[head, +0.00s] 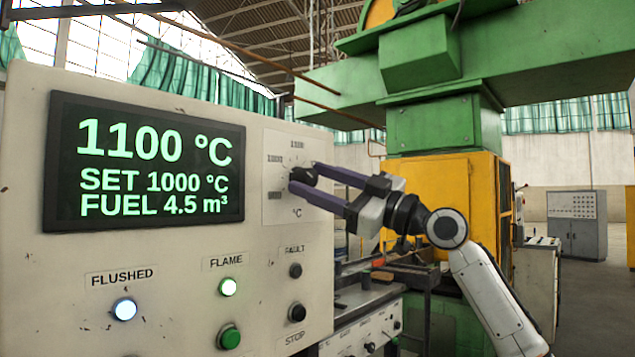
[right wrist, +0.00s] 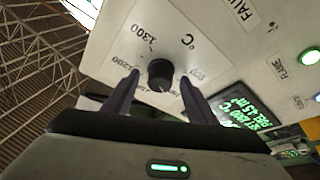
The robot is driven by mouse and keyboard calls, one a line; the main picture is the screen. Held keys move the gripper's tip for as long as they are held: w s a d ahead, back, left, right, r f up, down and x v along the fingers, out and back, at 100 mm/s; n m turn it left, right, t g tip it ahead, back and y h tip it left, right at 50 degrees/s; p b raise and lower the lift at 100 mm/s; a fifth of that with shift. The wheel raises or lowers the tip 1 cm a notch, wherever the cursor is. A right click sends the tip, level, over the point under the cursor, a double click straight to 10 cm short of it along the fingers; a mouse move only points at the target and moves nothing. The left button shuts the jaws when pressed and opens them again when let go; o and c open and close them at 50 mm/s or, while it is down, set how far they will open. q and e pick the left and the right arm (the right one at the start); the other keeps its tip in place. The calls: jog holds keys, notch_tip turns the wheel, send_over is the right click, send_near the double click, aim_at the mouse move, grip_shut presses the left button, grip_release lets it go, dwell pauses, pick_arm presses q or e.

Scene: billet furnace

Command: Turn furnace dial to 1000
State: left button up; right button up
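The furnace panel (head: 165,265) has a black dial (head: 301,175) on a pale scale plate (head: 290,215). In the right wrist view the dial (right wrist: 160,73) stands between my fingertips, with a gap on each side. My right gripper (head: 304,177) is open around the dial, coming from the right; it also shows in the right wrist view (right wrist: 158,88). The dial's pointer is too small to read. The display (head: 145,160) reads 1100 °C, SET 1000 °C and FUEL 4.5 m³. My left gripper is not in view.
A green and yellow machine (head: 445,195) stands behind my right arm.

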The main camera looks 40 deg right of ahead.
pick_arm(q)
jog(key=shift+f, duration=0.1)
pick_arm(e)
jog(key=shift+s+d+f+b, duration=0.1)
jog(key=shift+s+f+b, duration=0.15)
jog(key=shift+s+b, duration=0.1)
pick_arm(q)
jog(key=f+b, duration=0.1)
jog(key=b, duration=0.1)
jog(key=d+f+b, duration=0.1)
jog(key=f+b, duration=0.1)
jog(key=b, duration=0.1)
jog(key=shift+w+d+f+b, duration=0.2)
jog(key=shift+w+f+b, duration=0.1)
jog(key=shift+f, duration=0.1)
pick_arm(e)
jog(key=v, duration=0.9)
jog(key=shift+s, duration=0.25)
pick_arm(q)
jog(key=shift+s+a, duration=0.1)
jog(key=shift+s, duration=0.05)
